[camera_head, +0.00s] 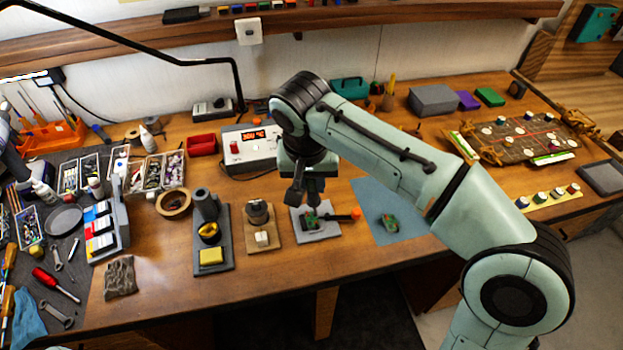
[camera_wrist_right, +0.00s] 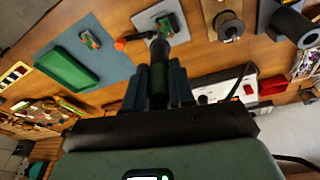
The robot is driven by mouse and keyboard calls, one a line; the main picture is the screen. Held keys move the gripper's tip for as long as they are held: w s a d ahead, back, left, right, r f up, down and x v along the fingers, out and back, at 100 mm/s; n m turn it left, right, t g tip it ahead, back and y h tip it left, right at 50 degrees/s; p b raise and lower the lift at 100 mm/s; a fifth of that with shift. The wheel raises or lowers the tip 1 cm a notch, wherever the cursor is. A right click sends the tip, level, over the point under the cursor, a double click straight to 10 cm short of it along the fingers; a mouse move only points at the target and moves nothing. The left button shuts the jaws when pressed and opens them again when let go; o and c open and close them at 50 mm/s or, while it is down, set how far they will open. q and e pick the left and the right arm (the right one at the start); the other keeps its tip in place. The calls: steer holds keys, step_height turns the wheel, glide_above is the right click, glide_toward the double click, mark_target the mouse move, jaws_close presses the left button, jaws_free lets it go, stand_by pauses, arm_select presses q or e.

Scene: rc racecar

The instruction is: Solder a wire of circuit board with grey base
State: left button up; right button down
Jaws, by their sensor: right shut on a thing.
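My right gripper (camera_head: 308,196) is just above the circuit board (camera_head: 313,220), which sits on a grey base (camera_head: 328,235) on the workbench. In the right wrist view the gripper (camera_wrist_right: 158,88) is shut on a dark, rod-like tool (camera_wrist_right: 158,75), seemingly the soldering iron, pointing at the board. The grey base (camera_wrist_right: 177,22) shows beyond the tip. The fingers and tool partly hide the board, so I cannot tell whether the tip touches it. An orange-tipped black piece (camera_head: 345,216) lies across the base's right side. My left gripper is not in view.
A stand with a yellow sponge (camera_head: 211,256) and a solder spool (camera_head: 258,212) stand left of the base. A blue mat (camera_head: 368,190) with another green board (camera_head: 389,223) lies right. The soldering station (camera_head: 250,150) with a red display is behind. The bench front is mostly clear.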

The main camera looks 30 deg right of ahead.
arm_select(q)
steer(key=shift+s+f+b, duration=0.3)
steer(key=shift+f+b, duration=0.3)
arm_select(e)
steer(key=shift+x, duration=1.1)
stand_by(1.8)
steer(key=shift+s+a+f, duration=0.15)
steer(key=shift+s+a, duration=0.05)
steer(key=shift+s, duration=0.05)
stand_by(1.1)
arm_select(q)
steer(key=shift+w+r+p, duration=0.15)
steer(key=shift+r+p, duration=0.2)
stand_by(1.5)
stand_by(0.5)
